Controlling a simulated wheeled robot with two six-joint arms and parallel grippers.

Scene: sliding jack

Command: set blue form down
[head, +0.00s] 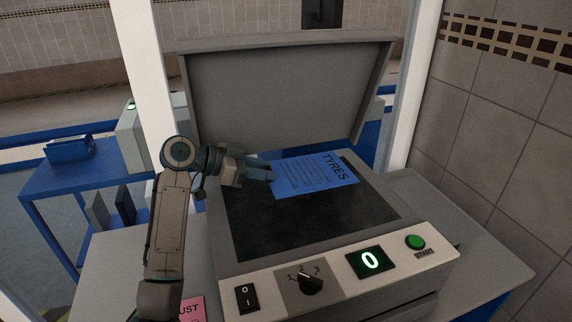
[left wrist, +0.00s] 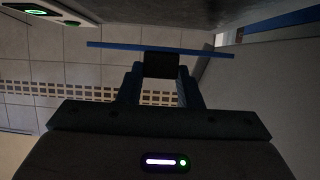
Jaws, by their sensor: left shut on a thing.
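The blue form (head: 315,175), printed with the word TYRES and lines of text, is held over the far part of the dark glass (head: 275,225) of a copier. My left gripper (head: 268,174) is shut on the form's left edge. In the left wrist view, the form (left wrist: 115,45) shows edge-on as a thin blue strip at the fingertips of my left gripper (left wrist: 160,68). I cannot tell how far the form is above the glass. My right gripper is not in view.
The copier's lid (head: 280,95) stands open behind the glass. The front panel has a power switch (head: 246,297), a dial (head: 310,284), a display reading 0 (head: 370,261) and a green START button (head: 415,242). A pink form (head: 192,308) lies at the lower left. A tiled wall is at right.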

